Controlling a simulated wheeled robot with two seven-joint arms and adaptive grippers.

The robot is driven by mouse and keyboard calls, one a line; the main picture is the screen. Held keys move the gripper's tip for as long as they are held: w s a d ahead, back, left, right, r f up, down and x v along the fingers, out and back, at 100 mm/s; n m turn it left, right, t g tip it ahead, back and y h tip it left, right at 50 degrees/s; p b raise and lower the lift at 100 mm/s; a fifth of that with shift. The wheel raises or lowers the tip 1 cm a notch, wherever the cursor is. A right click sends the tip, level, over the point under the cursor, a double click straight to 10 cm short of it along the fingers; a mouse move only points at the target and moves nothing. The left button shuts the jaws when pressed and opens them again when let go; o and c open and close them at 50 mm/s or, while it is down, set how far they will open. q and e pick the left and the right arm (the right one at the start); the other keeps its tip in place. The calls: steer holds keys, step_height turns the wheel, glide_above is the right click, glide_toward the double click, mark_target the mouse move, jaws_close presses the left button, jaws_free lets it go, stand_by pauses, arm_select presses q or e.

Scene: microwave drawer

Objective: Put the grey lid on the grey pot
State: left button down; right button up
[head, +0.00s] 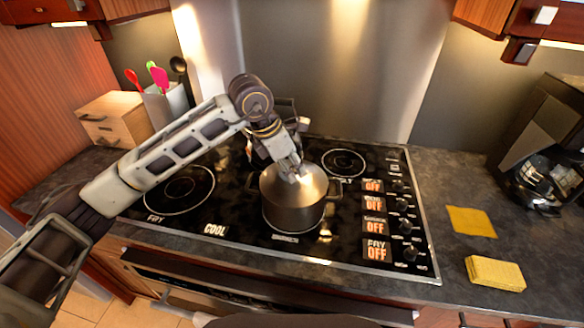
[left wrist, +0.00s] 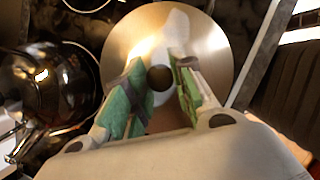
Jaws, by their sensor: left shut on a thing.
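The grey pot (head: 290,212) stands upright on the black stove, near its front middle. The round grey lid (head: 316,184) is level at the pot's rim in the head view; I cannot tell whether it rests fully on it. My left gripper (head: 298,175) points down over the lid. In the left wrist view the lid (left wrist: 208,55) shows as a shiny disc and hides the pot below. The fingers of the left gripper (left wrist: 160,90) are on either side of its dark knob (left wrist: 160,77) and shut on it. My right gripper is not in view.
A dark, shiny rounded vessel (left wrist: 45,90) stands beside the lid in the left wrist view. The stove (head: 345,238) has knobs along its right side. A yellow cloth (head: 471,222) and a yellow sponge (head: 495,273) lie on the right counter. A utensil holder (head: 167,105) stands back left.

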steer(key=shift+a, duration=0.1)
arm_select(q)
steer(key=c, duration=1.2)
jaws_free()
steer(key=shift+c, duration=0.2)
steer(key=shift+o, duration=0.6)
steer(key=o, duration=0.5)
